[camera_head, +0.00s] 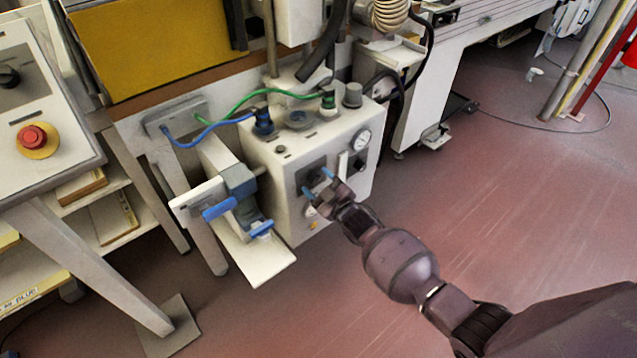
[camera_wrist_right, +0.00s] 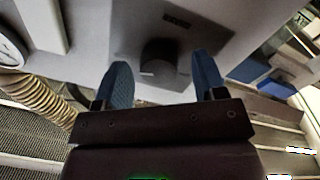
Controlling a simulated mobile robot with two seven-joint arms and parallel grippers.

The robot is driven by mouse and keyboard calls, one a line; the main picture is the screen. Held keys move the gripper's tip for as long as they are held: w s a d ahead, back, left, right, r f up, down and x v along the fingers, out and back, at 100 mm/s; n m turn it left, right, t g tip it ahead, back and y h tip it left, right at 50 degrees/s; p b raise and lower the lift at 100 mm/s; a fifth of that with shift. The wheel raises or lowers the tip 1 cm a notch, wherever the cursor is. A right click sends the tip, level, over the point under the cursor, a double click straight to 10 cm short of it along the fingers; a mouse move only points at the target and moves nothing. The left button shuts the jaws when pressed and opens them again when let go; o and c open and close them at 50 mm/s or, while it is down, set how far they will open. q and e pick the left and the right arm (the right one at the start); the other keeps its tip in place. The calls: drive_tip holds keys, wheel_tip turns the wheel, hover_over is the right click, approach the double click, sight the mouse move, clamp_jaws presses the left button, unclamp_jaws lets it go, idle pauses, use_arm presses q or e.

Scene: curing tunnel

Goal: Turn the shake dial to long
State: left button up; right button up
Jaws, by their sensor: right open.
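The pale machine box (camera_head: 275,160) carries a dark plate on its front face. A dark round knob, apparently the shake dial (camera_wrist_right: 162,55), stands out from a grey plate in the right wrist view. My right gripper (camera_head: 318,182) is at that front face, and its open blue-tipped fingers hide part of the plate. In the wrist view the gripper (camera_wrist_right: 163,72) points at the dial. The dial appears between the fingertips, with space on both sides and nothing held. Its pointer and markings are too dark to read. My left gripper is out of view.
A round gauge (camera_head: 362,139) sits right of the plate. A blue-handled clamp (camera_head: 238,190) projects left of the box. Hoses and connectors crowd the top. A panel with a red button (camera_head: 32,137) is at far left. Red floor (camera_head: 510,190) is open at right.

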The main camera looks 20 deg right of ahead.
drive_tip(key=p+v, duration=0.1)
drive_tip(key=v, duration=0.9)
drive_tip(key=shift+s+p, duration=0.35)
drive_tip(key=shift+d, duration=0.15)
drive_tip(key=s+d+m+g+h+p, duration=0.1)
drive_tip(key=s+d+m+g+h, duration=0.1)
drive_tip(key=s, duration=1.2)
drive_tip(key=s+d+r+m+g+h+p, duration=0.1)
drive_tip(key=s+m, duration=0.5)
drive_tip(key=s, duration=0.7)
drive_tip(key=d+g+h+p, duration=0.1)
drive_tip(key=g+h, duration=0.1)
drive_tip(key=g, duration=0.1)
drive_tip(key=shift+s+r+g, duration=0.3)
drive_tip(key=shift+s+r, duration=0.05)
drive_tip(key=shift+s, duration=0.05)
